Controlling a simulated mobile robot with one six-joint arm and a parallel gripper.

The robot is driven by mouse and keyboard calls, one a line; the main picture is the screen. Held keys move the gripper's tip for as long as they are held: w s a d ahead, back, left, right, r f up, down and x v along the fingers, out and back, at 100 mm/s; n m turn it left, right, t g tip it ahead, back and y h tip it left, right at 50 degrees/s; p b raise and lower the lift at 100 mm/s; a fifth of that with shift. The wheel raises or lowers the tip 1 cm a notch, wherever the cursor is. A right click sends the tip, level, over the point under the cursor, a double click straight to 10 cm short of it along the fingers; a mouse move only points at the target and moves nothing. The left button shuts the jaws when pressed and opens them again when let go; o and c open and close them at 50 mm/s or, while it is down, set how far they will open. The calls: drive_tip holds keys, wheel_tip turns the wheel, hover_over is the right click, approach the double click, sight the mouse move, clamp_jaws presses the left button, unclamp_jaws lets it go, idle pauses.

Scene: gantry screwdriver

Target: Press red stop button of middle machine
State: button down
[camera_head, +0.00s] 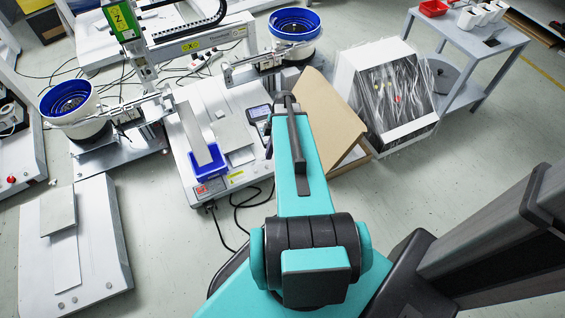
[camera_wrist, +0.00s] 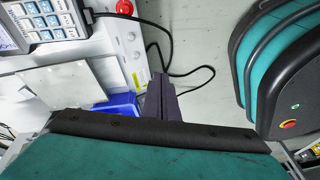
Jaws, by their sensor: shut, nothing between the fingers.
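The middle machine (camera_head: 243,95) has a white base with a blue tray (camera_head: 207,163) and a keypad pendant (camera_head: 258,113) in the head view. Its red stop button (camera_wrist: 124,7) shows at the top edge of the wrist view, on the white panel beside the pendant (camera_wrist: 48,22). In the head view I cannot make this button out; my arm covers part of that side. My gripper (camera_wrist: 162,84) is shut and empty in the wrist view. In that picture it lies below and right of the button, apart from it, beside the blue tray (camera_wrist: 118,104).
A left machine has its own red button (camera_head: 11,180). Blue bowl feeders (camera_head: 295,24) flank the middle machine. A brown board (camera_head: 318,120) and a plastic-wrapped box (camera_head: 385,95) stand to its right. Black cables (camera_wrist: 190,72) lie along the machine's edge. Grey floor is open in front.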

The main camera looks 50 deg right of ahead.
drive_tip(key=s+d+n+t+b, duration=0.2)
drive_tip(key=d+b, duration=0.3)
drive_tip(key=d, duration=0.6)
drive_tip(key=shift+s+f+n, duration=0.25)
drive_tip(key=shift+f+n, duration=0.05)
drive_tip(key=shift+n, duration=0.2)
drive_tip(key=shift+f, duration=0.1)
drive_tip(key=b+x, duration=0.1)
drive_tip(key=x, duration=0.3)
drive_tip(key=d+b+x, duration=0.1)
drive_tip(key=b+x, duration=0.1)
drive_tip(key=x, duration=0.2)
drive_tip(key=b+x, duration=0.2)
drive_tip(key=x, duration=0.2)
drive_tip(key=shift+w+d+f, duration=0.1)
drive_tip(key=shift+d+f, duration=0.05)
drive_tip(key=shift+f, duration=0.1)
drive_tip(key=shift+w+f+b, duration=0.25)
drive_tip(key=shift+f+b, duration=0.1)
drive_tip(key=shift+f, duration=0.35)
